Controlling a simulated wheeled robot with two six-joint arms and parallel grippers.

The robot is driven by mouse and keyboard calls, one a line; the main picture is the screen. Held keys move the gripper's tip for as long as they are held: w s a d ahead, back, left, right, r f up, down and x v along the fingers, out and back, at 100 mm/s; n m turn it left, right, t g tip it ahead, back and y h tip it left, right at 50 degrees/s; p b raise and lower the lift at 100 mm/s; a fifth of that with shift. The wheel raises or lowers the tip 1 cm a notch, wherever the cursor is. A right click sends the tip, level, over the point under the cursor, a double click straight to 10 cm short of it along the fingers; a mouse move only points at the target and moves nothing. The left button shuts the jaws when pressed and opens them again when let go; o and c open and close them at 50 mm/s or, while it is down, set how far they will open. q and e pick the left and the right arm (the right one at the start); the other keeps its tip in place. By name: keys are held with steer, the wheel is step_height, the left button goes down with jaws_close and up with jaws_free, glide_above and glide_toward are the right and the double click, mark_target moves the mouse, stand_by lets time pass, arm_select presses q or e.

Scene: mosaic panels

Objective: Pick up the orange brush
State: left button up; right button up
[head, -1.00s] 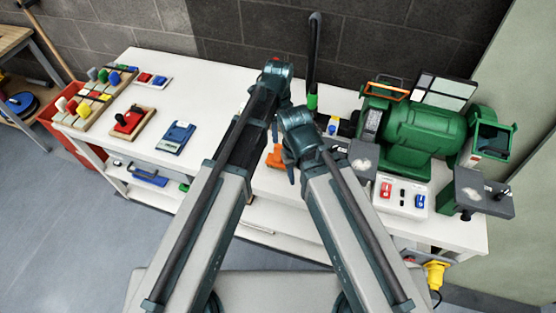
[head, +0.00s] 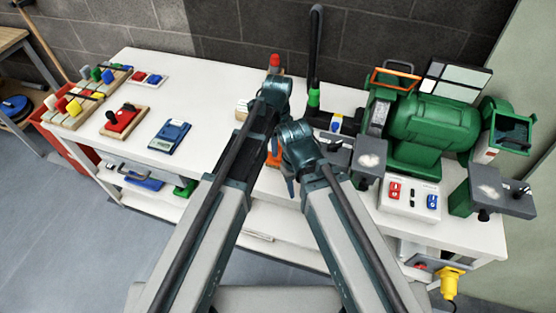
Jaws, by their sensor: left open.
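An orange piece (head: 273,159), likely the orange brush, shows in the head view on the white bench between my two arms. Most of it is hidden behind my arms, so its full shape and any bristles cannot be made out. My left gripper (head: 273,135) is open and points down over the bench, close to the orange piece in the picture. Whether it touches it cannot be told. My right gripper (head: 291,186) points down just right of the orange piece. Its jaws are too hidden to read.
The white bench (head: 210,85) has free room left of my arms. A green grinder (head: 430,128) and a white switch box (head: 408,198) stand right. A dark upright post (head: 315,50) rises behind my grippers.

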arm_select(q)
step_height(320, 180, down, 4)
steer(key=b, duration=0.3)
steer(key=shift+s, duration=0.1)
steer(key=shift+r, duration=0.1)
steer(key=shift+c, duration=0.3)
jaws_close()
